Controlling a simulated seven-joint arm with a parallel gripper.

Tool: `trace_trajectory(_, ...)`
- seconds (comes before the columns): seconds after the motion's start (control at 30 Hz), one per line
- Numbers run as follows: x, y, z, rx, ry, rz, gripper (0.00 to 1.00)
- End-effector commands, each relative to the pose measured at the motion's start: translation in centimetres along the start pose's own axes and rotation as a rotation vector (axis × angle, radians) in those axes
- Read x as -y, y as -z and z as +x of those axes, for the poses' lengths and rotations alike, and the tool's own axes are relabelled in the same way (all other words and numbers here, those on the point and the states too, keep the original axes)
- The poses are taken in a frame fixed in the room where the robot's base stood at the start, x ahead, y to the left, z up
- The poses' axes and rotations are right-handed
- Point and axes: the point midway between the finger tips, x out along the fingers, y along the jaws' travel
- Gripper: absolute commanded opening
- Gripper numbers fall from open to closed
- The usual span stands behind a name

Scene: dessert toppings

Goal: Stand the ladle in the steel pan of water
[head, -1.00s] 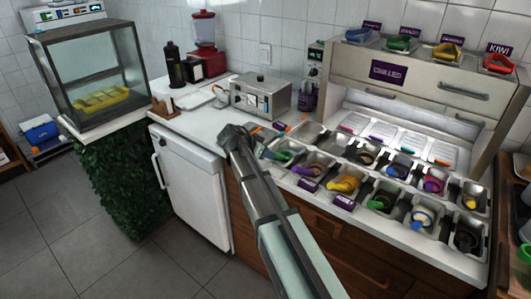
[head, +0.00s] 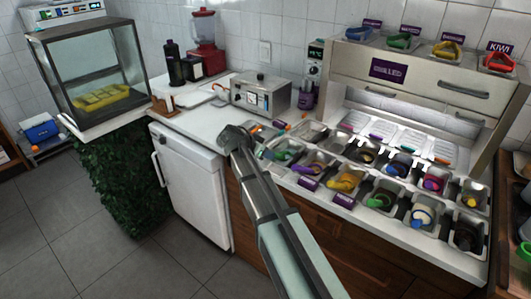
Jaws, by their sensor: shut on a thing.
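My gripper (head: 236,138) is at the left end of the topping counter, seen from behind along my arm. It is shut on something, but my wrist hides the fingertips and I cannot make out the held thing. I cannot pick out the ladle for certain. A steel pan (head: 312,130) with no coloured topping or utensil visible in it sits at the back left of the pan rows, to the right of my gripper. Whether it holds water is too small to tell.
Several steel pans with coloured utensils, among them a yellow one (head: 345,183), fill the counter to the right. A steel appliance (head: 261,96) stands behind my gripper. A white fridge (head: 190,188) is below left. The white counter (head: 195,124) has some clear room.

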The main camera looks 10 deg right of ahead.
Motion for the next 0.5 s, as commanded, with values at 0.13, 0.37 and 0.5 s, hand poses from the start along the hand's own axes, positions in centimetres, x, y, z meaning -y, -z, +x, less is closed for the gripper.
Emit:
trace_trajectory(0.13,-0.02,0.03,-0.03,0.000,0.000,0.000,0.00)
trace_trajectory(0.37,-0.01,0.03,-0.03,0.000,0.000,0.000,0.34)
trace_trajectory(0.5,-0.01,0.03,-0.03,0.000,0.000,0.000,0.48)
